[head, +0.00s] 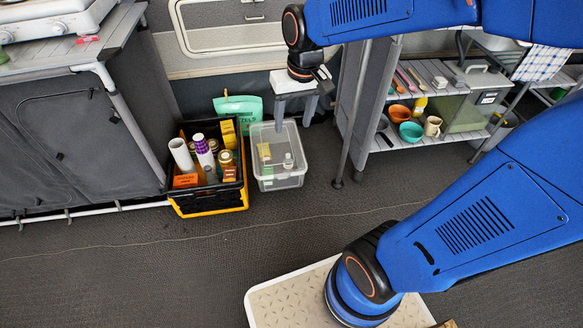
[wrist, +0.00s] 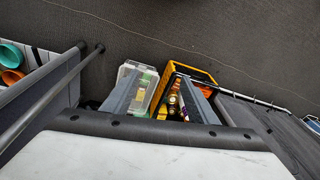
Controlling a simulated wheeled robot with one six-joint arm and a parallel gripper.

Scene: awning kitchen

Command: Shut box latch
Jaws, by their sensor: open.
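A clear plastic box (head: 290,181) stands on the floor with a few small items inside. It also shows in the wrist view (wrist: 153,97), partly behind a finger. I cannot make out its latch or whether a lid is on. My gripper (head: 292,124) points down above the back edge of the box, its two grey fingers apart with nothing between them. In the wrist view my gripper (wrist: 160,85) is open, with one finger over the clear box and the other over the crate beside it. I cannot tell whether a finger touches the box.
A black and yellow crate (head: 210,202) full of bottles and cans stands close left of the box. A green bag (head: 238,106) is behind them. A shelf unit (head: 405,137) with bowls and a greenish lidded container (head: 465,108) stands to the right. The floor (head: 180,265) in front is clear.

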